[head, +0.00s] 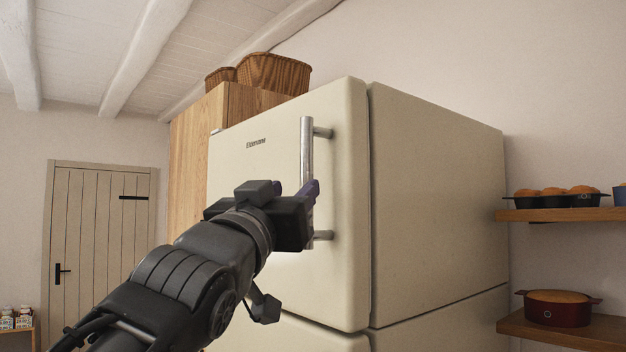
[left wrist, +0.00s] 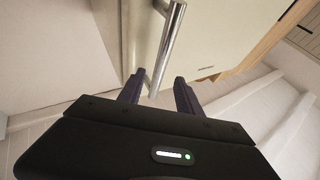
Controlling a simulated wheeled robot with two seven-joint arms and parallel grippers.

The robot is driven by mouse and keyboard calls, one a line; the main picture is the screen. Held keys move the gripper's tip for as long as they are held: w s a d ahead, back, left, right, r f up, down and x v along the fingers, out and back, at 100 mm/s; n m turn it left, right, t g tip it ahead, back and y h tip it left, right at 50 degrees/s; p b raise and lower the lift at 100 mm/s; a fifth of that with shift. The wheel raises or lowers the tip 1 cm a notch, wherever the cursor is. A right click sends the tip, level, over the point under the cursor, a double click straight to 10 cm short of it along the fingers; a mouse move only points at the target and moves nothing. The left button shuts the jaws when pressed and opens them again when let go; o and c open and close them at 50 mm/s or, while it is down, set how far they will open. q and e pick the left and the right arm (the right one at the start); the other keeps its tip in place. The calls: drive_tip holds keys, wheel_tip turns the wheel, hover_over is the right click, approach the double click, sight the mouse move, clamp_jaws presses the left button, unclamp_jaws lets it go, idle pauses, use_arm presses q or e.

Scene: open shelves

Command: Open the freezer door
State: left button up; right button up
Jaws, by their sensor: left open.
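The cream freezer door (head: 265,170) is the upper door of a tall fridge-freezer, and it looks closed against the body. Its vertical metal handle (head: 306,150) is near the door's right edge. My left gripper (head: 312,192) is at the lower half of the handle, with its body hiding part of the bar. In the left wrist view, the handle (left wrist: 168,45) runs down between the two dark fingers of the left gripper (left wrist: 160,88), which are spread apart. Whether a finger touches the bar I cannot tell. My right gripper is not in view.
The fridge side (head: 435,190) stands to the right of the door. A wooden cabinet (head: 190,165) with wicker baskets (head: 272,73) on top is to the left. Wall shelves (head: 560,214) with baked goods are at the right. A room door (head: 100,225) is at the far left.

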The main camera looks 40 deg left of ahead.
sight(304, 178)
use_arm(q)
drive_tip(key=shift+w+a+r+p, duration=0.15)
drive_tip(key=shift+w+r+p, duration=0.05)
drive_tip(key=shift+w+p, duration=0.15)
drive_tip(key=p+x, duration=0.3)
drive_tip(key=x, duration=0.3)
drive_tip(key=shift+w+a+r, duration=0.1)
drive_tip(key=shift+w, duration=0.3)
clamp_jaws()
idle(1.1)
